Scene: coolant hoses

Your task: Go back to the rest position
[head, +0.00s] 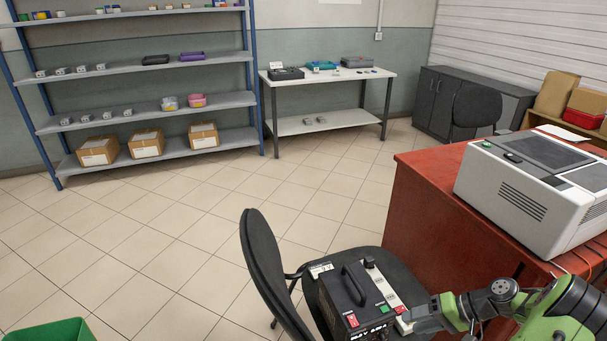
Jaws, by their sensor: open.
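My gripper (408,321) is at the lower right, at the end of my green and grey arm, which reaches in from the right edge. It is small in the view and points left. Its jaws look open, with nothing seen held in them. It is at the right side of a black box (352,312) with a carry handle and red and white labels. I cannot tell whether the gripper touches the box. The box rests on the seat of a black chair (262,265), and its lower part is cut off by the frame.
A red desk (425,205) with a large white machine (530,185) stands close behind my arm. Thin orange lines (580,262) lie at its right. A green bin (55,331) is at the lower left. Shelves (150,110) and a white table (325,78) line the back. The tiled floor at left-centre is clear.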

